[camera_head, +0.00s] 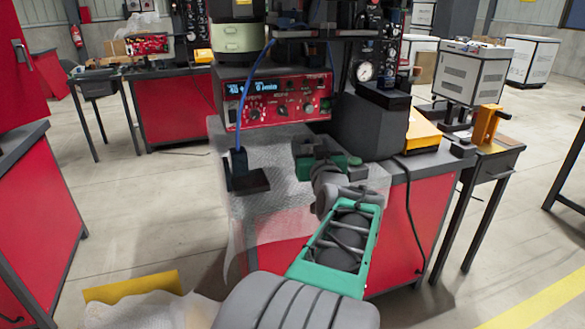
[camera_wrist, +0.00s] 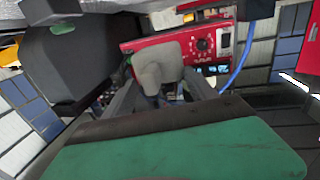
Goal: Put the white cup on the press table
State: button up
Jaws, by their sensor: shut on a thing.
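My gripper (camera_wrist: 158,92) points toward the machine, its green body filling the bottom of the wrist view. Its fingers are shut on a pale grey, rounded thing, which I take to be the white cup (camera_wrist: 158,64). In the head view my gripper (camera_head: 318,160) is above the red-fronted table (camera_head: 398,215), just in front of the machine; my wrist hides the fingers, and I cannot make out the cup there. A black press column (camera_head: 372,122) stands on this table. I cannot tell whether the cup touches anything below.
A red control box (camera_head: 278,98) with a lit display stands behind my gripper. A small black stand (camera_head: 246,180) with a blue cable is to its left. A yellow-topped block (camera_head: 421,130) is to its right. The grey tabletop (camera_head: 270,143) left of my gripper is mostly clear.

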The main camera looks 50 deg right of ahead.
aim_at(309, 147)
jog(key=w+d+f, duration=0.2)
jog(key=d, duration=0.1)
jog(key=w+d+f, duration=0.1)
jog(key=w, duration=0.1)
jog(key=shift+w+d+b, duration=0.1)
jog(key=shift+d+b, duration=0.25)
jog(key=w+d+f, duration=0.1)
jog(key=f, duration=0.1)
jog(key=w+d+f, duration=0.1)
jog(key=f, duration=0.1)
jog(key=w+d+f+b, duration=0.1)
jog(key=w+d+f, duration=0.1)
jog(key=shift+w+d+f+b, duration=0.15)
jog(key=shift+f+b, duration=0.35)
jog(key=shift+f, duration=1.2)
jog(key=o, duration=1.6)
jog(key=shift+f, duration=0.1)
jog(key=shift+c, duration=0.2)
jog(key=shift+r+p, duration=0.3)
jog(key=v, duration=1.2)
jog(key=shift+f, duration=0.2)
jog(key=shift+w, duration=0.1)
